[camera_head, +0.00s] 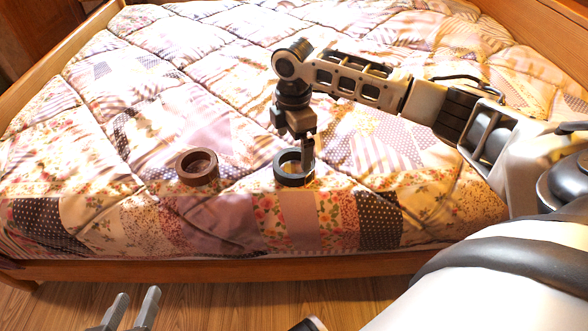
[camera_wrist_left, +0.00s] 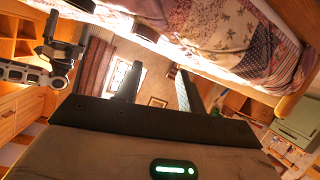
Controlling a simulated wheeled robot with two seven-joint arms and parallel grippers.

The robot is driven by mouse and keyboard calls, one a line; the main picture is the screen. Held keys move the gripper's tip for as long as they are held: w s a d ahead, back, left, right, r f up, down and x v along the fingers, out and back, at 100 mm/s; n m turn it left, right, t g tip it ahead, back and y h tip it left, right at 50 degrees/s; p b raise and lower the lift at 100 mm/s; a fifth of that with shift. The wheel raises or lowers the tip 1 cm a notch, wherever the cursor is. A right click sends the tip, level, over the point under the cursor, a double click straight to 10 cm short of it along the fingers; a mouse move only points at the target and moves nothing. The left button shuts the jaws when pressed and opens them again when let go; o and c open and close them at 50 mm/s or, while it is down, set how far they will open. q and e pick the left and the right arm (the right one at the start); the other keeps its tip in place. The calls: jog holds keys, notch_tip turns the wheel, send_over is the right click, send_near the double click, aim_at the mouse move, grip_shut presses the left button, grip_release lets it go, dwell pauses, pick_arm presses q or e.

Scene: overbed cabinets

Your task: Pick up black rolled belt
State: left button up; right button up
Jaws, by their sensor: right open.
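The black rolled belt (camera_head: 288,180) sits on the quilt near the front edge of the bed, in the head view. It is a dark ring with a hollow centre. My right gripper (camera_head: 307,170) points down at the right side of this belt, with its fingers overlapping the ring's edge. The fingers look open, and whether they touch the belt cannot be told. My left gripper (camera_head: 138,293) is low in front of the bed, empty, with its two fingers apart. Its fingers also show apart in the left wrist view (camera_wrist_left: 158,82).
A brown rolled belt (camera_head: 198,177) lies on the quilt to the left of the black one. The patchwork quilt (camera_head: 120,130) covers the bed. A wooden bed rail (camera_head: 200,268) runs along the front, above the wood floor (camera_head: 240,305).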

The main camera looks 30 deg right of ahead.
jog(key=shift+f, duration=0.4)
jog(key=f+b, duration=0.1)
jog(key=f, duration=0.1)
jog(key=f+b, duration=0.1)
jog(key=shift+s+d+f, duration=0.2)
jog(key=shift+f, duration=0.2)
jog(key=shift+f+b, duration=0.3)
jog(key=c, duration=0.8)
pick_arm(q)
jog(key=shift+d+r+t+h, duration=0.35)
jog(key=shift+r+t+h, duration=0.15)
jog(key=shift+r, duration=0.25)
pick_arm(e)
jog(key=shift+r, duration=0.1)
